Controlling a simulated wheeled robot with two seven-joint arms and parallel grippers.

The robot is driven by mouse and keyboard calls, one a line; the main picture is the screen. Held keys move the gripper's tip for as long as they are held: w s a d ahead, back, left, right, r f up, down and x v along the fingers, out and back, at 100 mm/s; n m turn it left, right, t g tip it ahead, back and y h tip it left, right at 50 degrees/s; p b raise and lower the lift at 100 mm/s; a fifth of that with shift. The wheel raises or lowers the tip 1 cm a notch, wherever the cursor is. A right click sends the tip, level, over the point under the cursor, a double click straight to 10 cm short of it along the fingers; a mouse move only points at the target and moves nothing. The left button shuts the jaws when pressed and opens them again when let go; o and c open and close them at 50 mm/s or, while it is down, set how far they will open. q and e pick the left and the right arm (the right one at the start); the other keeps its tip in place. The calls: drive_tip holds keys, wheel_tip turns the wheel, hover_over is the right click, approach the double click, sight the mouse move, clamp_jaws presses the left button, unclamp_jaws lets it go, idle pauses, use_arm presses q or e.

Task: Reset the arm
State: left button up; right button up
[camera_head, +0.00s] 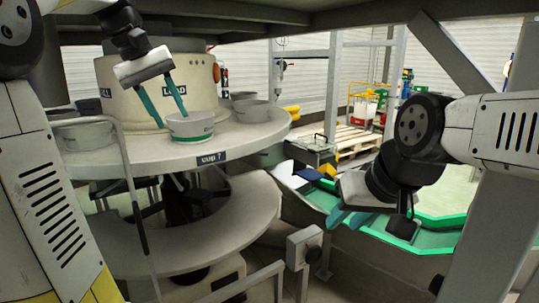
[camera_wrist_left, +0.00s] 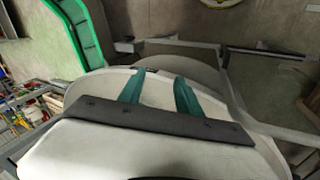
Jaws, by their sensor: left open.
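My left gripper (camera_head: 172,118) comes down from the upper left over the round white table, its two teal fingers apart. The fingers also show apart and empty in the left wrist view (camera_wrist_left: 160,80). A grey-white bowl with a green band (camera_head: 190,128) stands upright on the table's edge, just right of and below the fingertips in the head view; I cannot tell whether they touch it. My right gripper (camera_head: 347,218) points down and left over the green-rimmed trough at right. Its teal fingertips are partly hidden by its own body, so its opening is unclear.
The round table (camera_head: 235,138) carries more bowls, at right (camera_head: 252,110) and left (camera_head: 84,132), around a beige central drum (camera_head: 115,85). A lower ring shelf (camera_head: 230,220), metal rails (camera_head: 245,283) and a green-rimmed trough (camera_head: 445,221) are nearby. A wooden pallet (camera_head: 345,137) lies behind.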

use_arm(q)
drive_tip(key=s+d+f+m+t, duration=0.1)
drive_tip(key=s+d+f, duration=0.3)
drive_tip(key=s+f, duration=0.4)
drive_tip(key=s+d+f+m+t+y, duration=0.1)
drive_tip(key=s+d+f+m+t, duration=0.1)
drive_tip(key=s+d+f+m, duration=0.2)
drive_tip(key=s+f, duration=0.3)
drive_tip(key=f, duration=0.2)
drive_tip(key=shift+s+t, duration=0.3)
drive_tip(key=shift+s, duration=0.1)
drive_tip(key=shift+c, duration=0.5)
